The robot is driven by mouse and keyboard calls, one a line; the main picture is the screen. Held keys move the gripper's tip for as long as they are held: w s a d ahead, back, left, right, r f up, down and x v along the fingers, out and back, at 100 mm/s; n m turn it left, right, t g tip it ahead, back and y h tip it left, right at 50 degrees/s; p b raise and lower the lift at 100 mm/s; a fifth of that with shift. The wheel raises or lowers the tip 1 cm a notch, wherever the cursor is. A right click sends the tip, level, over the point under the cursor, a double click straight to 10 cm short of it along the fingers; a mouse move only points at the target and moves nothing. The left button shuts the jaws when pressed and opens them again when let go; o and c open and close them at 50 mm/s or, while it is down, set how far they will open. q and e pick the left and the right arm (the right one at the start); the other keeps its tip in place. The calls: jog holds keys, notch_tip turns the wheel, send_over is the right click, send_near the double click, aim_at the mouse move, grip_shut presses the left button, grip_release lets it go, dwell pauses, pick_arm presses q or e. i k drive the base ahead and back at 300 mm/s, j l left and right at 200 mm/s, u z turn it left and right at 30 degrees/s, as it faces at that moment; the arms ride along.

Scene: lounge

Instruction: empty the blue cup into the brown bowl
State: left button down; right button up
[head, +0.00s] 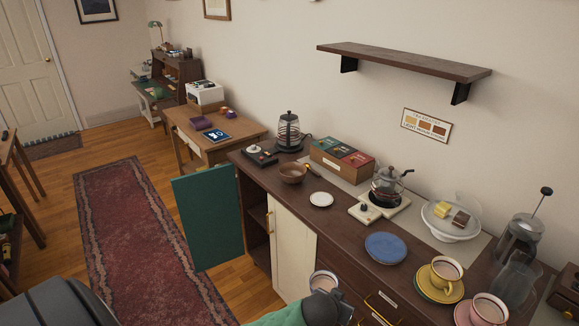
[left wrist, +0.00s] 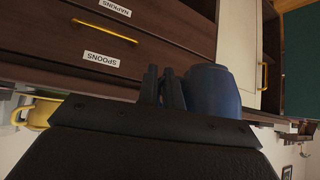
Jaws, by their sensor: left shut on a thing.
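The blue cup (left wrist: 210,92) is held in my left gripper (left wrist: 165,88), whose dark fingers are shut at its side. In the head view the cup (head: 322,279) shows its pale rim and a brownish content, and it looks about upright. My left gripper (head: 328,302) is at the bottom of the head view, in front of the cabinet's drawers and short of the counter top. The brown bowl (head: 293,173) sits on the counter's far left part, apart from the cup. My right gripper is not in view.
A white saucer (head: 321,199) lies near the bowl, and a blue plate (head: 385,247) lies further right. A coffee maker (head: 386,189), yellow cup (head: 446,269) and pink cup (head: 488,309) stand on the counter. A green cabinet door (head: 208,217) hangs open at the left.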

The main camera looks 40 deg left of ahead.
aim_at(292, 172)
jog(key=j+z, duration=0.25)
jog(key=j, duration=1.45)
jog(key=j+z, duration=0.25)
jog(key=j, duration=1.45)
